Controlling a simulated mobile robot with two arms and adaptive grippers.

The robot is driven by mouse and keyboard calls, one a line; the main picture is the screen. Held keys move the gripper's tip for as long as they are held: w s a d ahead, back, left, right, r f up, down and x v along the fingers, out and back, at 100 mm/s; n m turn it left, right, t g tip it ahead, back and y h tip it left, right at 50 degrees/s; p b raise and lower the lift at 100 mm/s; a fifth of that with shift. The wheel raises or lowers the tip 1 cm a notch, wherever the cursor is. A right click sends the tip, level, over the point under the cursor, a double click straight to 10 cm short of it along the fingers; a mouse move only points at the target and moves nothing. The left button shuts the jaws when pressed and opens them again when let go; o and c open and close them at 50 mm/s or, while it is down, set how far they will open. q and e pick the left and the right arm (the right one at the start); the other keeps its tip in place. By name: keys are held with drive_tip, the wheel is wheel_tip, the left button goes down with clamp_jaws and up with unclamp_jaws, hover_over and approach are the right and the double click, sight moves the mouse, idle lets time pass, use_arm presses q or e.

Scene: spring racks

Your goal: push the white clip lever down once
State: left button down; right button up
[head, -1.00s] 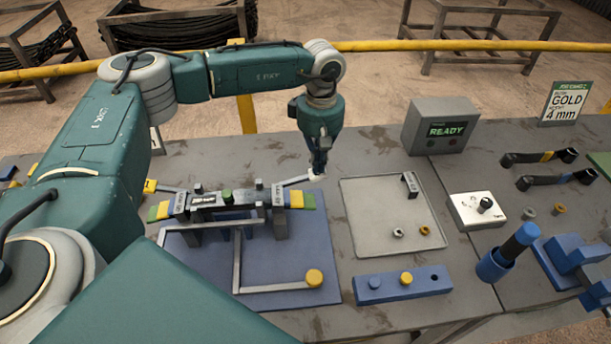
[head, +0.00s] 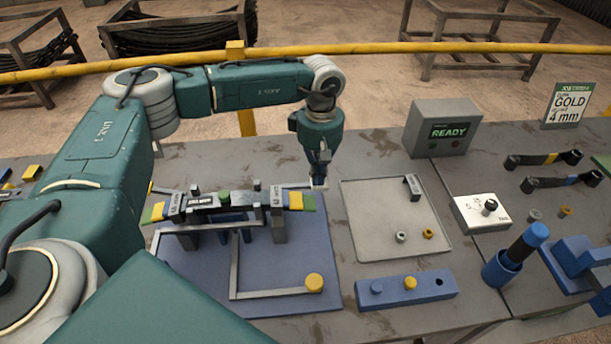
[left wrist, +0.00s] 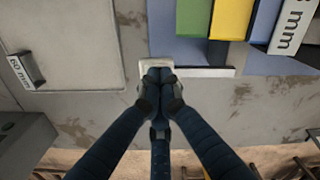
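The white clip lever (head: 297,186) sticks out at the right end of the clamp fixture (head: 228,203), which stands on a blue base plate (head: 270,262). The lever lies nearly level, and its pale tip is beneath my left gripper (head: 319,182). In the left wrist view, the white pad of the lever (left wrist: 146,67) shows under the closed fingertips of my left gripper (left wrist: 158,76). The fingers are together, holding nothing, and appear to touch the pad from above. My right gripper is not in view.
A grey tray (head: 384,240) with small nuts lies to the right. A grey READY box (head: 440,126) stands behind it. A blue block with pegs (head: 392,293) is in front. A yellow rail (head: 400,47) runs behind the table.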

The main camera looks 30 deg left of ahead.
use_arm(q)
wheel_tip(320, 180, up, 10)
drive_tip(key=p, duration=0.5)
drive_tip(key=shift+a+f, duration=0.1)
drive_tip(key=shift+f, duration=0.05)
idle(0.7)
